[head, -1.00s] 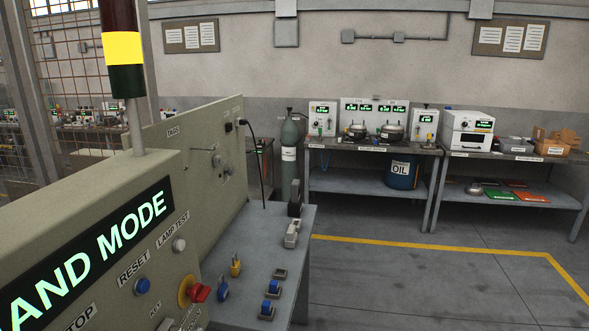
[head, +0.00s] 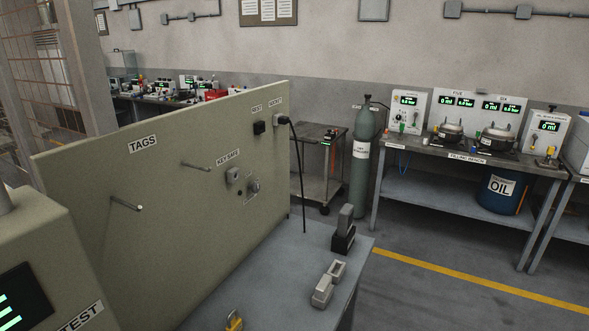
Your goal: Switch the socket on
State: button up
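A beige upright panel (head: 180,185) stands on a grey-blue bench. Near its top right corner is the socket (head: 281,120), under a small label that seems to read SOCKET. A dark plug with a black cable sits at it, and the cable hangs down to the bench. A small black box (head: 259,127) is fixed just left of it under its own label. The socket's switch is too small to make out, so I cannot tell its position. My gripper is not in view.
The panel also carries pegs, a TAGS label and a key safe (head: 233,176). The bench (head: 275,262) holds grey blocks (head: 328,284), a black upright device (head: 344,232) and a yellow padlock (head: 234,321). A gas cylinder (head: 362,170) stands behind. Floor at right is clear.

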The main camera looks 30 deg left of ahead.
aim_at(255, 188)
jog(key=i, duration=1.65)
jog(key=u, duration=3.7)
jog(key=i, duration=0.5)
jog(key=u, duration=0.1)
